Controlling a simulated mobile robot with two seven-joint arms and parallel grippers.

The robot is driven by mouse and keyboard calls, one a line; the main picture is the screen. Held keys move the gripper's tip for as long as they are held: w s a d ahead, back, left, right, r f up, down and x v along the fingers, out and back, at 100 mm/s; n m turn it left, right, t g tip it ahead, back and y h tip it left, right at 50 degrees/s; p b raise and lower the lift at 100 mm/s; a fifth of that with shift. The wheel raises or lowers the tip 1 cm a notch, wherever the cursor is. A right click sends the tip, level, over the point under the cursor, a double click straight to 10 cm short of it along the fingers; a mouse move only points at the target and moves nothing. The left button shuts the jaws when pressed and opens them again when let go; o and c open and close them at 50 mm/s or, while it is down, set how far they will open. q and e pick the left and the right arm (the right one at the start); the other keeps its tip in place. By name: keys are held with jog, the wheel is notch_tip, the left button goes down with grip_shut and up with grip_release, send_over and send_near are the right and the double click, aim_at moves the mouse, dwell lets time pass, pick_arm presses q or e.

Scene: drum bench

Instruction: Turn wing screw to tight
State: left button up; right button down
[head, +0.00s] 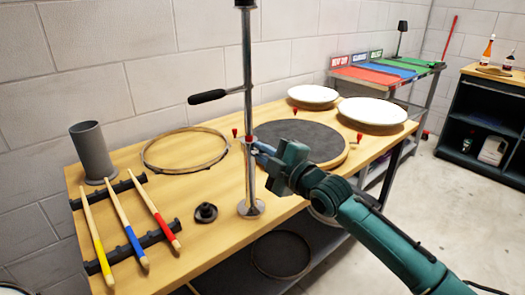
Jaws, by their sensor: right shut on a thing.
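A chrome stand (247,75) rises upright from a round base (251,208) on the bench. A black-handled lever (207,97) sticks out from it to the left. My teal right gripper (259,148) reaches in from the right, its fingertips at the pole just above mid-height of the lower tube. It is shut at the joint where the wing screw sits. The wing screw is mostly hidden behind the fingers, so its angle cannot be told. A small red mark (248,138) shows on the pole just above the fingertips. My left gripper is not in view.
A dark round pad (305,137) lies behind the gripper. A hoop (184,170), a black knob-like part (206,213), a grey cup (92,152) and drumsticks on a rack (127,226) are left of the stand. White drumheads (372,112) are at the back right.

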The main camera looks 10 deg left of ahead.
jog(key=m, duration=0.5)
jog(key=shift+m+p, duration=0.3)
jog(key=m, duration=0.5)
jog(key=shift+m, duration=0.3)
jog(key=c, duration=1.5)
grip_release()
jog(key=shift+d, duration=0.15)
jog(key=v, duration=1.3)
